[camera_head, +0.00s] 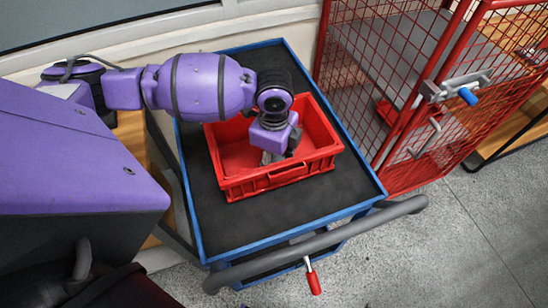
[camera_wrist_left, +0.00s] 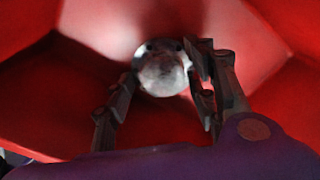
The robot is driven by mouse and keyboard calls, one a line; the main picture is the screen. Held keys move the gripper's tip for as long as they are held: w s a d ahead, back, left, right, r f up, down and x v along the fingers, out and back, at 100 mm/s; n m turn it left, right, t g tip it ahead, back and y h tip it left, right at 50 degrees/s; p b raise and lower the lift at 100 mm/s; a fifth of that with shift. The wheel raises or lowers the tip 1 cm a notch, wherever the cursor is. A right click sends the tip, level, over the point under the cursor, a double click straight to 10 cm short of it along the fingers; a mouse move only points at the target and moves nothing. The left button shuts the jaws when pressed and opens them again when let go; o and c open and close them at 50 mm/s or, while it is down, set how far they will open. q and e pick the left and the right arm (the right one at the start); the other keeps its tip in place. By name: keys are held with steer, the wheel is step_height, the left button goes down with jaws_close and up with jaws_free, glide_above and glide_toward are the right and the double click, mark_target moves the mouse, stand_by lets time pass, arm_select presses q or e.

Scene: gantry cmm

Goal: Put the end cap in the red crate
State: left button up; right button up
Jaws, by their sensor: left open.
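The red crate (camera_head: 233,158) stands on a blue-edged cart with a dark mat. My left gripper (camera_head: 272,156) reaches down inside the crate, near its front wall. In the left wrist view the end cap (camera_wrist_left: 162,68) is a round, shiny silver piece. It lies between the fingertips of my open left gripper (camera_wrist_left: 166,76), with red crate walls around it. I cannot tell whether a finger touches it or whether it rests on the crate floor. My arm and gripper hide the end cap in the head view. My right gripper is not in view.
The cart top (camera_head: 230,218) is bare mat in front of the crate. A grey push bar (camera_head: 330,241) runs along the cart's front. A red mesh cage (camera_head: 400,90) with a blue-handled latch (camera_head: 467,96) stands close on the right.

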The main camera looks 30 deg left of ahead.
arm_select(q)
steer(key=shift+r, duration=0.1)
step_height(320, 180, up, 12)
steer(key=p, duration=0.1)
stand_by(0.4)
steer(key=shift+s, duration=0.1)
